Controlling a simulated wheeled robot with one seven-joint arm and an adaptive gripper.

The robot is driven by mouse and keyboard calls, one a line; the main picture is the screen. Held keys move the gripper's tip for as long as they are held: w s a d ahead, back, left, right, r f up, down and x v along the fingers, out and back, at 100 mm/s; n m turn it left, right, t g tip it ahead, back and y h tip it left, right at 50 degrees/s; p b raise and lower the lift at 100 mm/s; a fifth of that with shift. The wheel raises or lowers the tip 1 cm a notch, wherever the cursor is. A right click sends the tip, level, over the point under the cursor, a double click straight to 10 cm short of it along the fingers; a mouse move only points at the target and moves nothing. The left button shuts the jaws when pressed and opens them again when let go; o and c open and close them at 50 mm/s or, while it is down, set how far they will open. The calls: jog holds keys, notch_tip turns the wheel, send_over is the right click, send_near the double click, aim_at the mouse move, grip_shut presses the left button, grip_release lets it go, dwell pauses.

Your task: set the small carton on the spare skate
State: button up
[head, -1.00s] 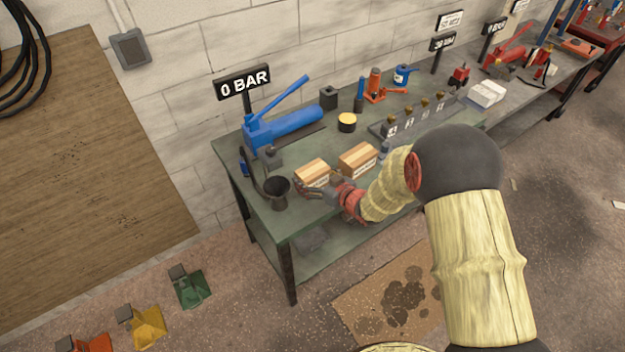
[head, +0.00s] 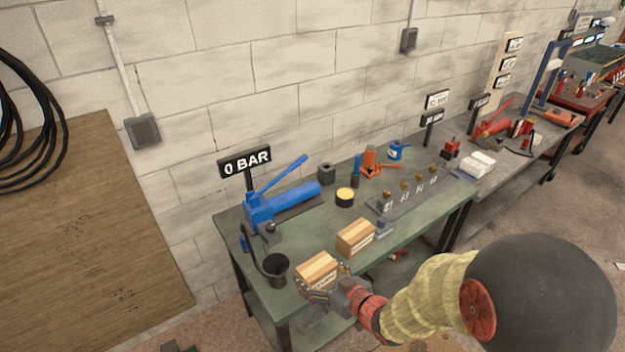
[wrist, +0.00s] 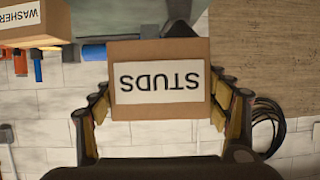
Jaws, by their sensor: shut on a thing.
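My gripper (head: 322,278) is shut on a tan carton (head: 317,268) near the front edge of the green bench. In the wrist view the carton (wrist: 160,50) shows a white label reading STUDS, upside down, with a finger on each side. A second tan carton (head: 356,236) stands on the bench behind and right of it; its label reads WASHER, cut off, in the wrist view (wrist: 30,22). Of the skates, only a sliver of a dark and green one (head: 172,347) shows at the bottom edge; whether it is the spare one I cannot tell.
The bench (head: 315,223) also holds a dark cup (head: 275,270), a blue pump (head: 280,205) under a 0 BAR sign (head: 245,161), a yellow-topped tin (head: 345,197) and a rack of weights (head: 410,200). A brown board (head: 80,220) leans on the wall at left.

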aim_at(323, 262)
jog(key=shift+w+d+r+m+t+h, duration=0.25)
jog(key=shift+w+d+r, duration=0.2)
jog(key=shift+w, duration=0.15)
jog(key=shift+w+d+r+m+t+h, duration=0.15)
jog(key=shift+w+d+r+m, duration=0.15)
jog(key=shift+w+r, duration=0.2)
jog(key=d+f+m+t+h, duration=0.2)
jog(key=d+f+m+h, duration=0.4)
jog(key=d+f, duration=0.6)
jog(key=s+d+h, duration=0.1)
jog(key=d, duration=0.3)
jog(key=shift+w+a+f, duration=0.1)
